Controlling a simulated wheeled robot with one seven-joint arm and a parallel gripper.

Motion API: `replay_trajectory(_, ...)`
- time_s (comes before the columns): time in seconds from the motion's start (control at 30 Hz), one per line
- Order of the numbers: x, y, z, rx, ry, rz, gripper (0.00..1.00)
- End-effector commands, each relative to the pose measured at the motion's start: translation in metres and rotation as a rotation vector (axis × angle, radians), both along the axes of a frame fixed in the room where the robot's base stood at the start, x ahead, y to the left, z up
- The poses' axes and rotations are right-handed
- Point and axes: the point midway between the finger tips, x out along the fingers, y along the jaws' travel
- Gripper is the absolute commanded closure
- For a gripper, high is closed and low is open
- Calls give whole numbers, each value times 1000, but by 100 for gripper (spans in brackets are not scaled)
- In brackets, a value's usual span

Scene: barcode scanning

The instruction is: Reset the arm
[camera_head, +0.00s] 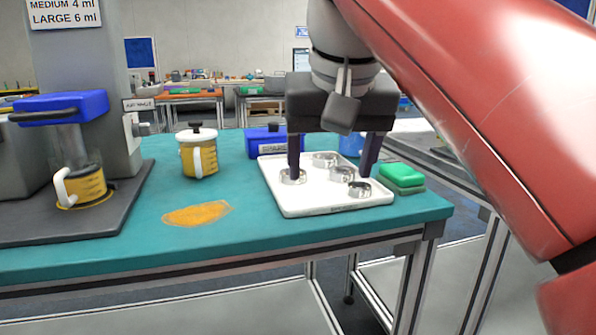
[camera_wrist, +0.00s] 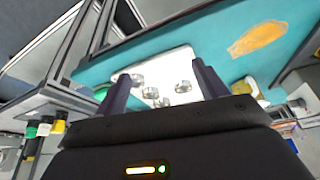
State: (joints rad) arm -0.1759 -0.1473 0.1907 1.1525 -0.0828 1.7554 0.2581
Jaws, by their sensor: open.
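My gripper (camera_head: 333,165) is open and empty, with its two dark fingers pointing down in front of and over the white tray (camera_head: 325,207). The tray lies on the teal table and holds several silver metal rings or cups. In the wrist view my gripper (camera_wrist: 160,88) has its fingers spread, with the tray (camera_wrist: 172,62) and the metal pieces showing between them. No piece sits between the fingertips as held. My red arm comes in from the upper right of the head view and hides part of the scene behind it.
A green sponge (camera_head: 402,176) lies beside the tray near the table's right end. A blue box (camera_head: 265,142) stands behind the tray. A yellow jug (camera_head: 198,158) and a machine with a blue top (camera_head: 62,107) stand left. An orange patch (camera_head: 197,213) marks the open teal tabletop (camera_head: 130,250).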

Motion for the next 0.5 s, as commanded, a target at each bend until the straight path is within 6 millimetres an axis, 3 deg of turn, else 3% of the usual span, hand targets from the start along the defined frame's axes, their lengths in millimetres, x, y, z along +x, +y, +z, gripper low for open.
replay_trajectory(0.27,-3,-10,-21,-10,-10,-6,29)
replay_trajectory(0.5,-8,-25,-52,-20,-22,-12,29)
